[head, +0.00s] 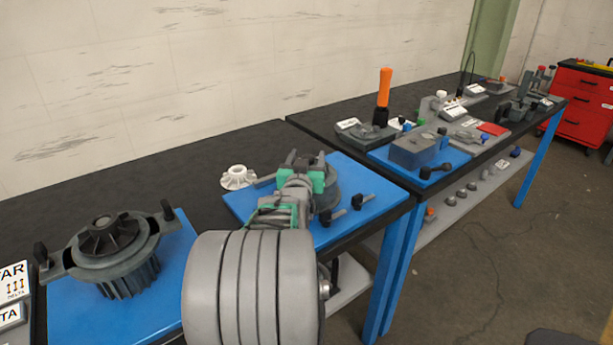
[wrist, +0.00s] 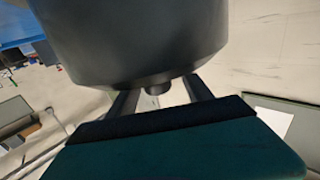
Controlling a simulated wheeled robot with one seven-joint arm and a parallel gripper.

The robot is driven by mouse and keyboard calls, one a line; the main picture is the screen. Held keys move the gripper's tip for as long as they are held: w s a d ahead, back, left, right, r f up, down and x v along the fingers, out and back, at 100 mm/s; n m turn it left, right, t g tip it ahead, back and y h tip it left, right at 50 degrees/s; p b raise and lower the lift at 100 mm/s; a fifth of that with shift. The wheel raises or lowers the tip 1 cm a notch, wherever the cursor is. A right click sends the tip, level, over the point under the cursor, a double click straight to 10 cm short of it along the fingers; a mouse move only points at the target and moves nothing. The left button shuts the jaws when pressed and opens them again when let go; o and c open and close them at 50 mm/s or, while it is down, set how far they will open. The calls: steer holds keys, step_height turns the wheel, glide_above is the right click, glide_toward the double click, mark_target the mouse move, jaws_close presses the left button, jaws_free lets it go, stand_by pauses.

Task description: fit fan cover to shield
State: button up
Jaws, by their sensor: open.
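A dark grey round part, apparently the fan cover (head: 332,184), is on the right blue mat, partly hidden behind my gripper (head: 303,163). In the wrist view the dark rounded part (wrist: 130,40) fills the top middle, with a small stub (wrist: 158,88) on its near side. My gripper (wrist: 160,98) is open there, its two fingers apart on either side of the stub; whether they touch the part I cannot tell. The motor (head: 118,270) stands upright on the left blue mat, with a black finned fan (head: 107,236) in the round shield (head: 70,258) on its top.
A white finned wheel (head: 238,177) lies on the black tabletop left of my gripper. Black-headed bolts (head: 357,202) lie at the right mat's right side. Labelled cards (head: 14,283) are at the far left. A second bench (head: 330,118) with tools stands beyond.

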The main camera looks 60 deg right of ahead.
steer(key=x, duration=0.2)
steer(key=shift+w+d, duration=0.1)
steer(key=shift+d, duration=0.3)
steer(key=shift+c, duration=0.3)
jaws_close()
stand_by(0.6)
steer(key=shift+r, duration=0.1)
